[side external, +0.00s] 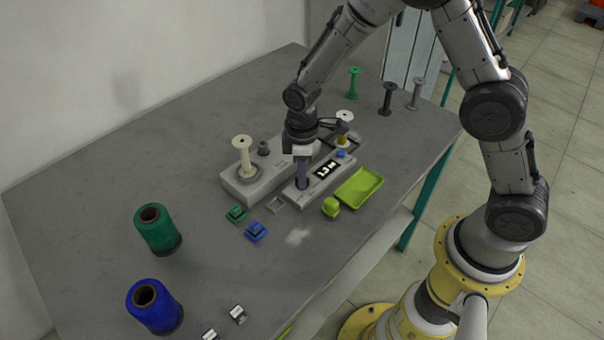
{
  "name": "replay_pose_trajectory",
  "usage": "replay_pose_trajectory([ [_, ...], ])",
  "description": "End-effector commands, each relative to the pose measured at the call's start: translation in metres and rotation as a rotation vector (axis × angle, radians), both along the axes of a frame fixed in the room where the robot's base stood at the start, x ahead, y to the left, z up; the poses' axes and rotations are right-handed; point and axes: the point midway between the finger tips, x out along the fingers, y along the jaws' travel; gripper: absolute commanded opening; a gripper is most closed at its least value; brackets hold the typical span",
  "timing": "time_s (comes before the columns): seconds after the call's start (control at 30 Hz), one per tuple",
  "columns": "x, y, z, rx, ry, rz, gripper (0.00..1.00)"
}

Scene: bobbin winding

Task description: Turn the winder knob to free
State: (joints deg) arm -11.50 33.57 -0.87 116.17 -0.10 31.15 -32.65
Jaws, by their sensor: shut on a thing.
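The winder (240,187) is a light grey box in the middle of the table, with a cream bobbin (244,155) upright on its left end. In front of it is a lower grey control panel (313,193) with a black and white display (327,169) and a small blue part (341,154). My gripper (302,184) points down at the left part of this panel, left of the display. It is shut on the winder knob, which its fingers hide. The knob's setting cannot be read.
A lime tray (359,187) and a lime block (331,207) lie right of the panel. Green (237,214) and blue (256,232) small blocks lie in front. Green (158,229) and blue (155,306) thread cones stand at left. Several bobbins, including a green one (353,83), stand at the back.

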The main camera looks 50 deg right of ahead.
Motion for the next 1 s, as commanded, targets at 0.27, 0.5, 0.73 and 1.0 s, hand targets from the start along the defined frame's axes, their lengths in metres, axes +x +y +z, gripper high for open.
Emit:
replay_pose_trajectory([
  [0.27, 0.0007, 0.0000, 0.0007, 0.001, -0.002, -0.120, 0.00],
  [0.5, 0.0012, 0.0002, 0.0010, 0.002, -0.004, -0.315, 0.00],
  [0.73, 0.0013, 0.0003, 0.0011, 0.002, -0.004, -0.505, 0.00],
  [1.0, 0.0012, 0.0003, 0.0011, 0.003, -0.004, -0.675, 0.00],
])
